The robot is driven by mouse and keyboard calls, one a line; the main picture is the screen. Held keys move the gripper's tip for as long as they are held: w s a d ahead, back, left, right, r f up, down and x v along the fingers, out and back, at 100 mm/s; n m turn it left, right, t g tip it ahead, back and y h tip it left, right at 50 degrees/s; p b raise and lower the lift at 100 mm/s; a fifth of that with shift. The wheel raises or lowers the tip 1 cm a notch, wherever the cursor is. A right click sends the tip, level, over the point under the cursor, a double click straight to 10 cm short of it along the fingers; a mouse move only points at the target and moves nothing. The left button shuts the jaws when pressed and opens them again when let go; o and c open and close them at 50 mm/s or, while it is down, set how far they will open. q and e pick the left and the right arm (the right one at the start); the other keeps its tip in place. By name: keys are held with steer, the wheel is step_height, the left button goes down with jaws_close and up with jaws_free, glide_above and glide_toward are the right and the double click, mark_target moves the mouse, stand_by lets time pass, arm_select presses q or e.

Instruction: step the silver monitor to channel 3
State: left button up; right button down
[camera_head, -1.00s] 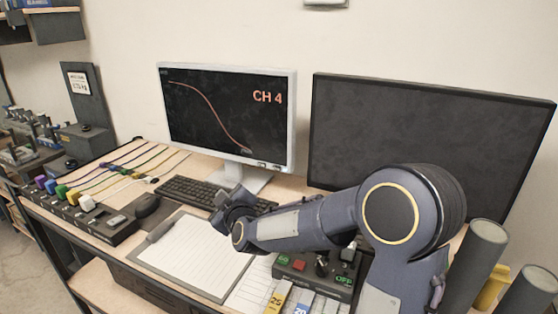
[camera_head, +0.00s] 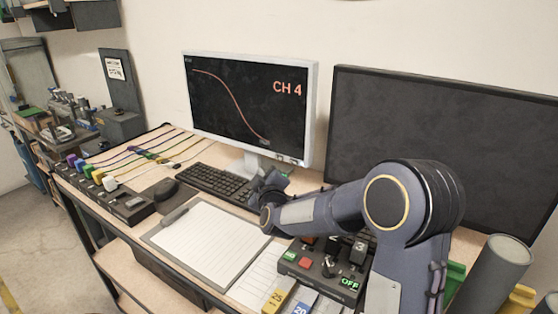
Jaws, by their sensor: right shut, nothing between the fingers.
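The silver monitor (camera_head: 308,105) stands at the back of the desk in the head view. Its dark screen shows a falling red curve and the text "CH 4". Small buttons show at the lower right of its bezel (camera_head: 288,160). My right gripper (camera_head: 272,182) is shut and empty, in front of and below the monitor's lower right corner, near the right end of the keyboard. It looks apart from the monitor, though its fingertips are small and partly hidden by its own body. My left gripper is not in view.
A larger black monitor (camera_head: 430,130) stands right, switched off. A black keyboard (camera_head: 215,182), mouse (camera_head: 166,189) and clipboard (camera_head: 205,240) lie in front. A control box (camera_head: 325,268) with switches, reading "OFF", sits below my right forearm. A power strip (camera_head: 128,205) with colored plugs is at left.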

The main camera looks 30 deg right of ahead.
mark_target(279, 158)
steer(key=w+d+b, duration=0.1)
steer(key=w+d, duration=0.2)
steer(key=d, duration=0.2)
steer(key=shift+d, duration=0.2)
steer(key=shift+w, duration=0.1)
steer(key=shift+d+b, duration=0.1)
steer(key=shift+b, duration=0.25)
stand_by(1.5)
steer(key=shift+w+d, duration=0.2)
steer(key=shift+d, duration=0.1)
steer(key=shift+w+d, duration=0.2)
steer(key=shift+d, duration=0.1)
stand_by(0.7)
steer(key=shift+a, duration=0.1)
steer(key=shift+s+a, duration=0.45)
steer(key=shift+a, duration=0.15)
